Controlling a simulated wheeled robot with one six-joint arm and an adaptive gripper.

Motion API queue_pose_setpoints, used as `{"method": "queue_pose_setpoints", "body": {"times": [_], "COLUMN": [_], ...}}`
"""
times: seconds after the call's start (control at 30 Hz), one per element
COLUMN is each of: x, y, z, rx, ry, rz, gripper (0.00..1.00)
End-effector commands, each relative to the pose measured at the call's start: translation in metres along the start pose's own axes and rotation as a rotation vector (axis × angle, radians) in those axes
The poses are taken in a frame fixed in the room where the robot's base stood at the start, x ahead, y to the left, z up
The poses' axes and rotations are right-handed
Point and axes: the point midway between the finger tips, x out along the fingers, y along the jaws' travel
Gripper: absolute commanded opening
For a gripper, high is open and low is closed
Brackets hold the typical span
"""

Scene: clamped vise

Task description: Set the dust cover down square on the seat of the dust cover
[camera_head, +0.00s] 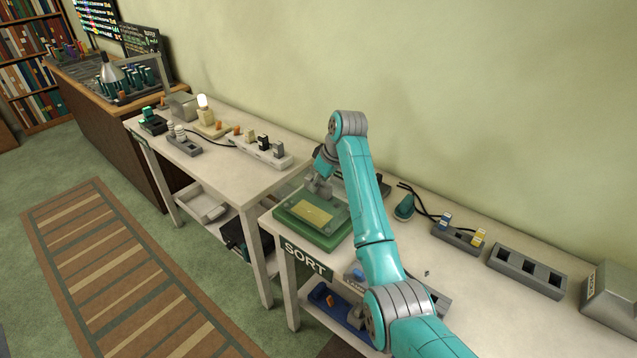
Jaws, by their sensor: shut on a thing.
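A green block-like seat (313,237) stands at the left end of the near white table. A yellow panel (312,215) shows in its top. A clear, greyish dust cover (338,205) seems to lie over or just above the seat. Its edges are faint, and I cannot tell whether it touches the seat or sits square on it. My gripper (318,188) points down at the back part of the seat and is shut on the dust cover. The fingertips are small and partly blend with the cover.
My arm crosses the near table and hides part of it. To the right are a green rounded item (404,207), a plug strip (458,238), a grey socket block (527,271) and a grey box (612,292). A second table (215,165) with small parts stands left.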

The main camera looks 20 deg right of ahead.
Motion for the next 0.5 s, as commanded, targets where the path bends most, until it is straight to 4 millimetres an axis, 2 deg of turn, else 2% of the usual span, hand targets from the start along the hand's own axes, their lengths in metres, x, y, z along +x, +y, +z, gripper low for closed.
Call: {"method": "queue_pose_setpoints", "body": {"times": [0.5], "x": [0.0046], "y": [0.0], "z": [0.0018], "rx": [0.0], "ry": [0.0], "rz": [0.0], "gripper": [0.0]}}
